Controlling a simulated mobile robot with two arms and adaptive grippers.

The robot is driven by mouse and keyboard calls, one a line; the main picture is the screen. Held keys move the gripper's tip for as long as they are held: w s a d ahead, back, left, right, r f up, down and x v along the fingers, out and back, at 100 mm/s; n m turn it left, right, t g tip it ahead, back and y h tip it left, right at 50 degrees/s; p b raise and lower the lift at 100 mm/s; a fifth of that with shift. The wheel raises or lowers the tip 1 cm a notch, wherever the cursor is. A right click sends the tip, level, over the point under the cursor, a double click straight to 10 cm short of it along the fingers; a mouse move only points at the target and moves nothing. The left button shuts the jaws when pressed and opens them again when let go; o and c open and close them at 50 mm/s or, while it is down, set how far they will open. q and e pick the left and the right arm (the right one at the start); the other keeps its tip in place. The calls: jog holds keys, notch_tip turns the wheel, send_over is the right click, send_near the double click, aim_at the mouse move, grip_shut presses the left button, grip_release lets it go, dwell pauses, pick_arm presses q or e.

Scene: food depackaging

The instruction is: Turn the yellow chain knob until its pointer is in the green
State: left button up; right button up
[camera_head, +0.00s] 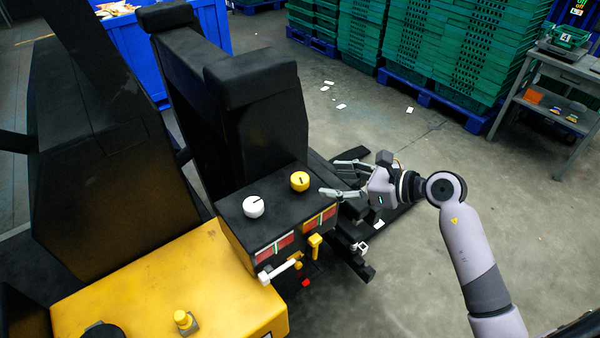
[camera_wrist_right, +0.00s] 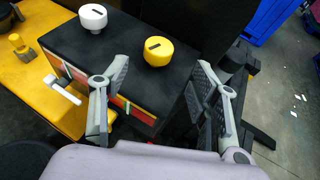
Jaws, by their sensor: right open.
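The yellow chain knob (camera_head: 299,181) sits on top of a black control box, with a dark pointer line across its top. Red display strips with a narrow green band (camera_head: 312,219) are on the box's front face below it. My right gripper (camera_head: 331,177) is open and empty, just right of the yellow knob and apart from it. In the right wrist view the yellow knob (camera_wrist_right: 158,51) lies ahead, between the two spread fingers (camera_wrist_right: 160,80) and beyond their tips. Whether the pointer is in the green cannot be told. My left gripper is out of view.
A white knob (camera_head: 254,206) stands left of the yellow one. A white lever (camera_head: 280,270) and a yellow lever (camera_head: 314,245) stick out below the box front. A black seat-like block (camera_head: 255,110) rises behind.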

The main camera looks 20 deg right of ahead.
aim_at(303, 179)
jog(key=p+x, duration=0.2)
jog(key=x, duration=0.8)
jog(key=shift+w+a+f, duration=0.15)
jog(key=shift+w+a, duration=0.05)
jog(key=shift+a, duration=0.05)
jog(key=shift+c, duration=0.5)
